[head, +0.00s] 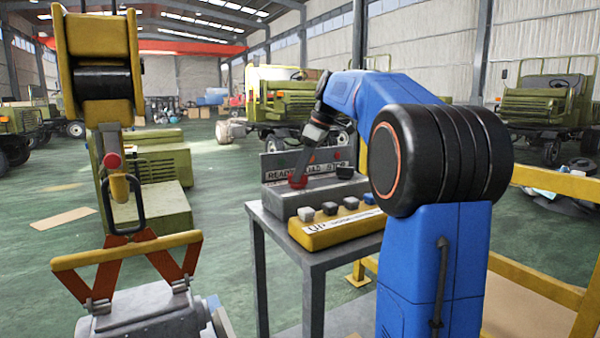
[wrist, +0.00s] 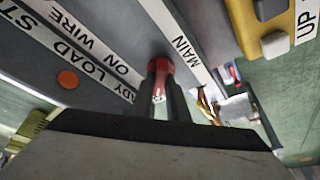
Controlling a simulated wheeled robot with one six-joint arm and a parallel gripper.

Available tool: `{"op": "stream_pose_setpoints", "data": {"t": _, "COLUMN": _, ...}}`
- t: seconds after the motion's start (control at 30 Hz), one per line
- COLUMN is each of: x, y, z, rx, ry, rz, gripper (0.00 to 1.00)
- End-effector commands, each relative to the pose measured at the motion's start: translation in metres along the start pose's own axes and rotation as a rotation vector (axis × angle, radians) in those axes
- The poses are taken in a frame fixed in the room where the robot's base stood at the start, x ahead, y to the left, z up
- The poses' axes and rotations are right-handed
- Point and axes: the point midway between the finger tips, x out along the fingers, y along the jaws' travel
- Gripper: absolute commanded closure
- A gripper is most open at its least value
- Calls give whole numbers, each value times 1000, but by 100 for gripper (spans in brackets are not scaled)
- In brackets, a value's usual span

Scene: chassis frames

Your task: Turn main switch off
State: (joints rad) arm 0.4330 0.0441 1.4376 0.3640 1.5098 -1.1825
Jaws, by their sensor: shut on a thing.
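The main switch is a red handle (wrist: 160,66) beside a white "MAIN" label (wrist: 181,45) on a grey panel in the wrist view. My gripper (wrist: 161,88) is shut on this handle, with its dark fingers on either side. The fingers hide part of the handle. In the head view my blue arm reaches over to the grey control box (head: 290,202), and the red handle (head: 298,181) shows at its end. I cannot tell the switch's exact position.
A yellow button box (head: 328,234) marked "UP" sits in front of the control box on a grey table (head: 300,254). Behind is a label plate reading "LOAD" (head: 318,170). A yellow hoist hook (head: 120,188) with red tongs hangs at left. A yellow rail (head: 545,290) stands at right.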

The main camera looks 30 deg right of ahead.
Motion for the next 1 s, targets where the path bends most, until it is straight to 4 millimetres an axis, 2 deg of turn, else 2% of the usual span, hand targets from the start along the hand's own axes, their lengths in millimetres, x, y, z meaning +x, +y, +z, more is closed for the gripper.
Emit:
{"op": "stream_pose_setpoints", "data": {"t": 0.53, "x": 0, "y": 0, "z": 0, "rx": -24, "ry": -1, "rz": -10, "gripper": 100}}
{"op": "stream_pose_setpoints", "data": {"t": 0.57, "x": 0, "y": 0, "z": 0, "rx": -24, "ry": -1, "rz": -10, "gripper": 83}}
{"op": "stream_pose_setpoints", "data": {"t": 0.63, "x": 0, "y": 0, "z": 0, "rx": -24, "ry": -1, "rz": -10, "gripper": 67}}
{"op": "stream_pose_setpoints", "data": {"t": 1.0, "x": -3, "y": 1, "z": 0, "rx": -23, "ry": 0, "rz": -9, "gripper": 67}}
